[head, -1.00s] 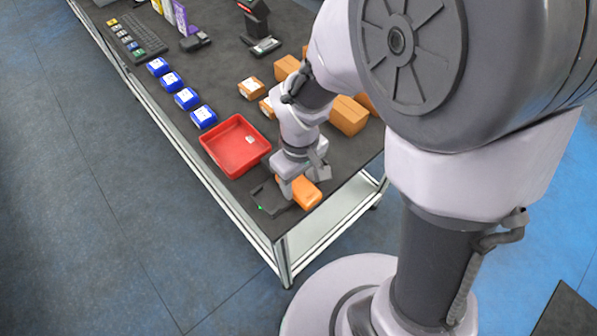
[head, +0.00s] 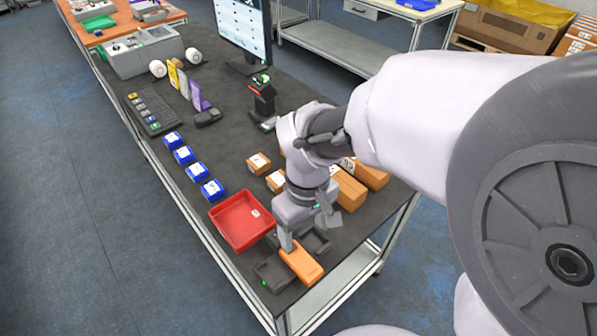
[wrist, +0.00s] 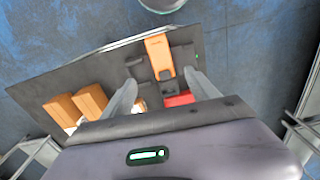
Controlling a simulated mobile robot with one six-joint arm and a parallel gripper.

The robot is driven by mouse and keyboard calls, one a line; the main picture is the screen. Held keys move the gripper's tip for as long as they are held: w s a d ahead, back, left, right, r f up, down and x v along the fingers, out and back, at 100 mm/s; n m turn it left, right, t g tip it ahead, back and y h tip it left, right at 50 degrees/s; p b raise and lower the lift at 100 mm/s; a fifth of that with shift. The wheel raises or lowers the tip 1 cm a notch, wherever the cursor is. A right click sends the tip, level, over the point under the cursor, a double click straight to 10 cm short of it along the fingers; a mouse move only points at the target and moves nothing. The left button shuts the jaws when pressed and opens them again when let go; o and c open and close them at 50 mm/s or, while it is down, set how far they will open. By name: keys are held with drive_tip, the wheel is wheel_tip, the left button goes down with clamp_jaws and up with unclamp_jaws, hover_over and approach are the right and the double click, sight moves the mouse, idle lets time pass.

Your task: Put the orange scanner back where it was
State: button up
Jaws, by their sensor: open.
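The orange scanner (head: 301,263) lies near the front corner of the dark table, beside a black tray-like holder (head: 272,275) with a small green light. It also shows in the wrist view (wrist: 158,55), its dark end pointing toward my fingers. My gripper (head: 306,227) is above the table near the scanner's far end. In the wrist view my gripper's fingers (wrist: 160,92) are spread wide, with nothing held between them. The exact gap between the fingertips and the scanner cannot be told.
A red tray (head: 240,222) stands to the left of the arm. Blue boxes (head: 197,172) line the left edge. Brown boxes (head: 347,190) stand behind and right of my gripper. A black stand scanner (head: 262,100) and monitor (head: 243,30) are farther back.

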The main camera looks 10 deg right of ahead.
drive_tip(key=s+d+r+m+t+y, duration=0.2)
drive_tip(key=s+d+r+m+t, duration=0.3)
drive_tip(key=s+r+m, duration=0.55)
drive_tip(key=b+x, duration=0.2)
drive_tip(key=b, duration=0.1)
drive_tip(key=b+x, duration=0.2)
drive_tip(key=shift+d, duration=0.25)
